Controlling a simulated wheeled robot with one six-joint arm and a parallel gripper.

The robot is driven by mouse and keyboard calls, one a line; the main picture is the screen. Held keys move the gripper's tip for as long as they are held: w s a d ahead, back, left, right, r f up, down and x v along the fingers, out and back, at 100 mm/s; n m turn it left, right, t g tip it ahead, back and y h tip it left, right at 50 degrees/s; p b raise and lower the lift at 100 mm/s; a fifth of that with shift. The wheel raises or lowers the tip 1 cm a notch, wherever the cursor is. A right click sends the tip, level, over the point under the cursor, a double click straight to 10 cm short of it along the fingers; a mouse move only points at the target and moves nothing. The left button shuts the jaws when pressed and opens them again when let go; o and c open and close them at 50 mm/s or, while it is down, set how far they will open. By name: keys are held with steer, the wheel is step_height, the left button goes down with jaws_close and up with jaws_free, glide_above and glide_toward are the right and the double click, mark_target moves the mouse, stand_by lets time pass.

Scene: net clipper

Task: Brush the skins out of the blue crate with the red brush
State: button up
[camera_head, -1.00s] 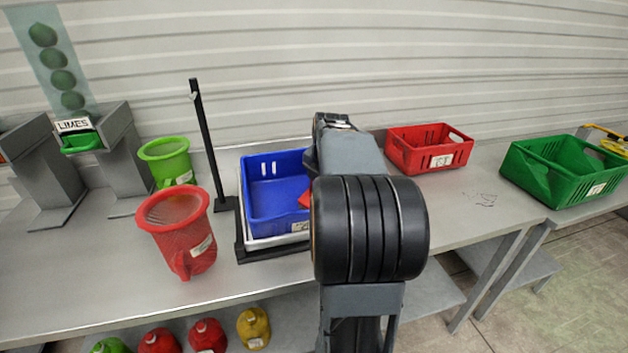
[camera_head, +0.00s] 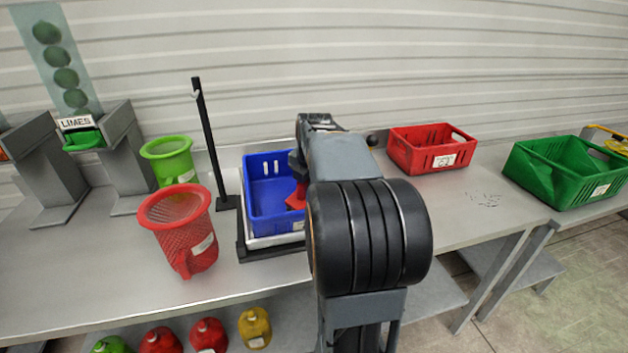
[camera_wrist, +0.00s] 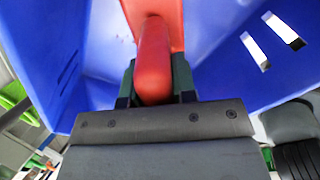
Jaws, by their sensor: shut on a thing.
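The blue crate (camera_head: 262,207) sits on a pale tray with a black frame on the steel table, left of my arm. Its right part is hidden behind my arm. The red brush (camera_head: 297,196) shows inside the crate beside my arm. In the wrist view its red handle (camera_wrist: 153,60) runs up from between my gripper's fingers, with blue crate walls (camera_wrist: 225,80) on both sides. My gripper (camera_wrist: 156,88) is shut on the brush handle.
A black post (camera_head: 208,140) with a hook stands just left of the crate. A red mesh basket (camera_head: 180,225) and a green one (camera_head: 168,158) stand farther left. A red crate (camera_head: 430,150) and a green crate (camera_head: 565,172) stand right. Bare table lies right of my arm, with small dark marks (camera_head: 484,199).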

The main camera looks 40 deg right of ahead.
steer(key=shift+w+a, duration=0.3)
steer(key=shift+a, duration=0.35)
steer(key=shift+w+a, duration=0.3)
steer(key=shift+a, duration=0.3)
steer(key=shift+w+d+r+p, duration=0.3)
steer(key=shift+w+d+p, duration=0.15)
steer(key=shift+w+p, duration=0.3)
steer(key=shift+s+d, duration=0.5)
steer(key=shift+d, duration=0.55)
steer(key=shift+s+d, duration=0.55)
steer(key=shift+d, duration=0.5)
steer(key=shift+s+d, duration=0.5)
steer(key=shift+d, duration=0.55)
steer(key=shift+w+a, duration=0.5)
steer(key=shift+a, duration=0.55)
steer(key=shift+w+a, duration=0.55)
steer(key=shift+a, duration=0.55)
steer(key=shift+w+a, duration=0.5)
steer(key=shift+a, duration=0.55)
steer(key=shift+r, duration=0.15)
steer(key=shift+p+v, duration=1.65)
steer(key=shift+v, duration=1.3)
steer(key=shift+r, duration=0.1)
steer(key=shift+p+v, duration=0.9)
steer(key=shift+v, duration=0.55)
